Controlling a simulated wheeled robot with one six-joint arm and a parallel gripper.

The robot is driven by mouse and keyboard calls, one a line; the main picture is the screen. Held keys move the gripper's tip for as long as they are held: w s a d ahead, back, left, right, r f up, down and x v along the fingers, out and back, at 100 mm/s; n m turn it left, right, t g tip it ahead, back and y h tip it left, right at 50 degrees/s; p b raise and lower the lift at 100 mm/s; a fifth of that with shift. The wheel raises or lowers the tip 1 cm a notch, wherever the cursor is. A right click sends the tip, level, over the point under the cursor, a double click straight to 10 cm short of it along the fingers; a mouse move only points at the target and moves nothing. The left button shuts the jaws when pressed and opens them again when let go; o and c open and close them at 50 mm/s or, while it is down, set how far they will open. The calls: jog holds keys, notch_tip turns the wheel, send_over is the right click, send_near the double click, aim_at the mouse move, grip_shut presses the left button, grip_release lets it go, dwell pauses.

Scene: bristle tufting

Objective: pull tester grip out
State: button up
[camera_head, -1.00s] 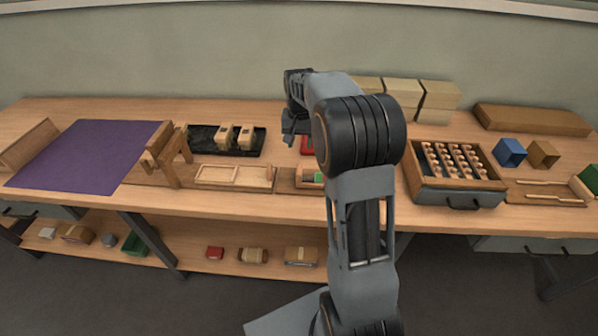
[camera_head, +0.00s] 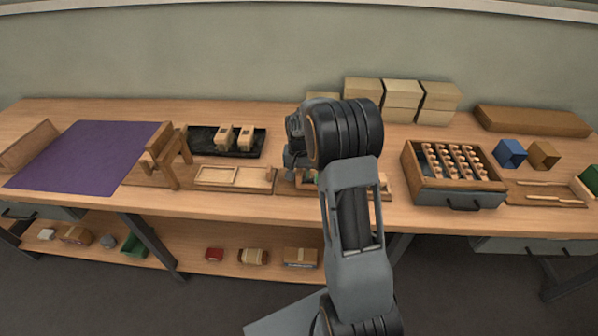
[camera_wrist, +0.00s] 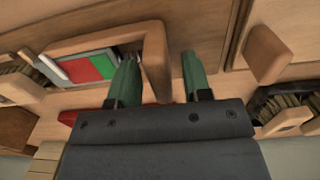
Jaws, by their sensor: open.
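In the wrist view, the tester shows as a light wooden frame (camera_wrist: 95,40) around a white, red and green striped panel (camera_wrist: 88,66). One wooden end bar (camera_wrist: 156,62) of this frame, perhaps the tester grip, stands between the fingers of my gripper (camera_wrist: 160,72). The left green finger is close to that bar; a gap shows on the other side. I cannot tell whether either finger touches it. My gripper is open. In the head view, my gripper (camera_head: 298,165) is down over the tester's board (camera_head: 284,189), and my arm hides most of the tester.
A wooden block (camera_wrist: 268,54) stands right of the fingers in the wrist view. Left of the tester in the head view lie a shallow wooden tray (camera_head: 225,184) and a black tray (camera_head: 202,140) with brush blocks. A drawer box (camera_head: 425,188) with pegs stands to the right.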

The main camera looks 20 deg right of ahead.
grip_shut()
dwell(0.4)
